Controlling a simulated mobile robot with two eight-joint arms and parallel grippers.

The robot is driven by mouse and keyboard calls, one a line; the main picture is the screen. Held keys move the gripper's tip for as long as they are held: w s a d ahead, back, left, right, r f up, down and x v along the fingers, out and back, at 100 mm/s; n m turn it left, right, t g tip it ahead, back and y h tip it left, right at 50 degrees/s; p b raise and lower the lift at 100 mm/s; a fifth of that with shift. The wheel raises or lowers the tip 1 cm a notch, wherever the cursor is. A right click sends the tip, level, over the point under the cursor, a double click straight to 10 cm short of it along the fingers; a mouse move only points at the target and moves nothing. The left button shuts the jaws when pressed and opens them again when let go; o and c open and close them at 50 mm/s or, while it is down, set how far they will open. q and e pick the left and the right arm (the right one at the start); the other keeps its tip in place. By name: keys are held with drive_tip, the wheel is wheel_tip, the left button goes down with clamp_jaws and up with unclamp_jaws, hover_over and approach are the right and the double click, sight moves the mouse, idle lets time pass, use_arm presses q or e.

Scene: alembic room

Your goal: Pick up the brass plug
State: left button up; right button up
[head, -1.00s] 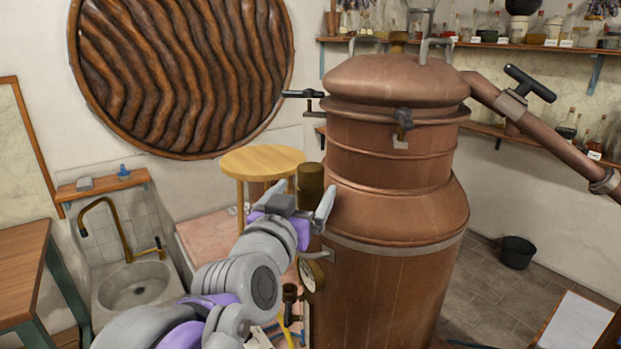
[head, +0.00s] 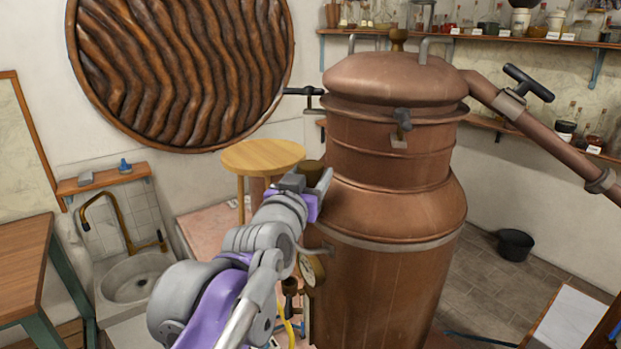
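A dark brass cylinder (head: 312,168) shows at the left shoulder of the large copper still (head: 385,265), partly hidden by my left gripper. A smaller brass knob (head: 398,38) stands on top of the still's lid, between two grey handles. I cannot tell for certain which of the two is the brass plug. My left gripper (head: 318,184) is just in front of the cylinder, close to the still's side. One pale finger shows; the other is hidden, so its opening and any contact are unclear. My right gripper is out of view.
A round wooden stool (head: 262,156) stands behind my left arm. A black-handled valve (head: 308,95) juts left from the still, and a copper pipe (head: 548,135) runs off right. A stone sink (head: 135,285) is at left. Floor is open around the black bucket (head: 515,244).

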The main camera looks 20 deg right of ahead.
sight(310, 164)
use_arm(q)
clamp_jaws()
drive_tip(key=shift+r, duration=0.15)
wheel_tip(310, 164, up, 18)
drive_tip(key=p, duration=0.1)
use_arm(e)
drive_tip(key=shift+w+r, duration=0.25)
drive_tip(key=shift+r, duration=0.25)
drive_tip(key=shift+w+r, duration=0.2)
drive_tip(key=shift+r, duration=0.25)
